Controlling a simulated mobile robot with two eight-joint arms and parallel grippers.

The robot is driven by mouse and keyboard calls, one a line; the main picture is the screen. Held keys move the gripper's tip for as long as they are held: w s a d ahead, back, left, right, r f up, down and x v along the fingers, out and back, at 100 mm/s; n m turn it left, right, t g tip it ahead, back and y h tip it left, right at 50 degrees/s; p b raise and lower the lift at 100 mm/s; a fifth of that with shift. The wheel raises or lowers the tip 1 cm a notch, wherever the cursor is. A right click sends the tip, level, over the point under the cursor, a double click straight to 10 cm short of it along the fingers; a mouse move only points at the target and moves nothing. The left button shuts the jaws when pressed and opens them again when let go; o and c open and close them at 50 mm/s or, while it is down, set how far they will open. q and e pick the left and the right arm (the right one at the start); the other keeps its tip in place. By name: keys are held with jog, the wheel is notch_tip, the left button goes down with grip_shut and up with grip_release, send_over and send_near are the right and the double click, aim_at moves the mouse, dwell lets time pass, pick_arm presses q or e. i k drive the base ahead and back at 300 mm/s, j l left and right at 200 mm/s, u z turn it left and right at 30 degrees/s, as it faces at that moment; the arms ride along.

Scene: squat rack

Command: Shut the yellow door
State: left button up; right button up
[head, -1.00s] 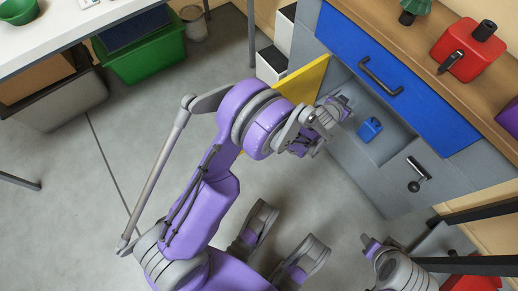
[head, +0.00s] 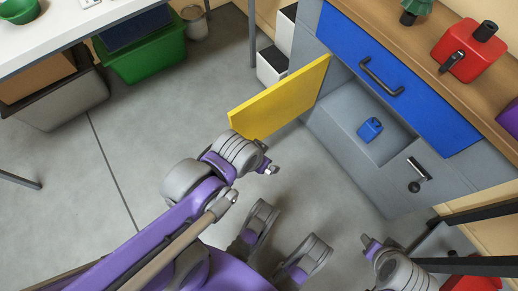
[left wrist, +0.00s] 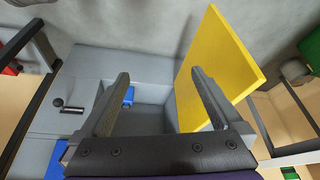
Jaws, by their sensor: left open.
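The yellow door (head: 281,98) stands wide open, swung out from the left side of the grey cabinet (head: 345,150). It also shows in the left wrist view (left wrist: 222,65). The cabinet's compartment is open, and a small blue object (head: 370,128) sits inside. My left gripper (head: 271,171) is open and empty, in front of the compartment and below the door's outer edge in the head view, apart from the door. In the left wrist view its fingers (left wrist: 162,95) frame the compartment. My right arm shows at the lower right in the head view, its gripper only partly visible.
A blue drawer (head: 395,80) is shut above the compartment, under a wooden top with a red canister (head: 467,50). A grey panel with a black handle (head: 417,175) is right of the opening. A green bin (head: 145,55) stands far left.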

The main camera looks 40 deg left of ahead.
aim_at(261, 115)
jog(key=j+z, duration=0.15)
jog(key=j, duration=0.3)
jog(key=j+z, duration=0.15)
jog(key=j, duration=0.35)
jog(key=k+j+z, duration=0.15)
jog(key=j, duration=0.25)
jog(key=j+z, duration=0.15)
jog(key=j, duration=0.35)
jog(key=k+j+z, duration=0.15)
jog(key=j, duration=0.25)
jog(key=k+j+z, duration=0.2)
jog(key=j, duration=0.25)
jog(key=k+j+z, duration=0.15)
jog(key=j, duration=0.25)
jog(key=k, duration=0.55)
jog(key=i+l+u, duration=0.2)
jog(key=i, duration=0.15)
jog(key=i+u, duration=0.25)
jog(key=i+l, duration=0.05)
jog(key=i, duration=0.05)
